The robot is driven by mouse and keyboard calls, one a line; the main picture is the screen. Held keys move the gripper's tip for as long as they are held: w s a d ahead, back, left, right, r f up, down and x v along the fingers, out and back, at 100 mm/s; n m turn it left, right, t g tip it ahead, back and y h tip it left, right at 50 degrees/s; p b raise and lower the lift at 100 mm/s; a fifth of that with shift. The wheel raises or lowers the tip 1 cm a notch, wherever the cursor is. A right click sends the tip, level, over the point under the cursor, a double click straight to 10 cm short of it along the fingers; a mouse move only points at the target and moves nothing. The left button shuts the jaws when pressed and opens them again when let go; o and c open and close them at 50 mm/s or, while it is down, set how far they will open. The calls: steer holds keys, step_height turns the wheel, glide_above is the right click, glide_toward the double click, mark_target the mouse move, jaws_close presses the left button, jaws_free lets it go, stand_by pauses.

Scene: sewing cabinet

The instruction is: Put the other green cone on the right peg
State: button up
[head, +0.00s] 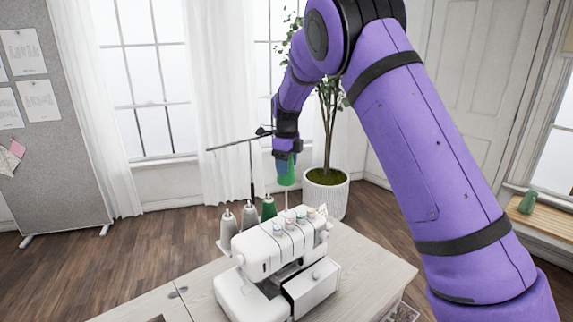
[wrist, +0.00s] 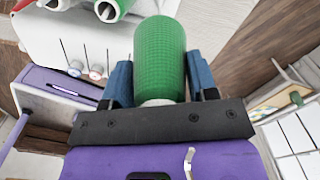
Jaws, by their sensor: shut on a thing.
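My gripper (head: 286,158) is shut on a green cone (head: 287,175), held upright in the air above the back of the white sewing machine (head: 272,250). In the wrist view the held cone (wrist: 160,55) sits between the blue fingers. The right peg (head: 286,198) is a thin pale rod seen just below the held cone; whether the cone is exactly over it or touching it I cannot tell. Another green cone (head: 268,207) stands on the neighbouring peg to the left. It also shows at the top of the wrist view (wrist: 117,8).
Two pale grey cones (head: 228,226) stand left of the standing green cone. A thin dark thread stand (head: 250,165) rises behind the machine. A green object (head: 528,202) is on a wooden bench at right.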

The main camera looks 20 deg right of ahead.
steer(key=shift+f, duration=0.1)
steer(key=shift+f, duration=5.75)
steer(key=o, duration=1)
steer(key=shift+o, duration=0.2)
steer(key=shift+r, duration=0.1)
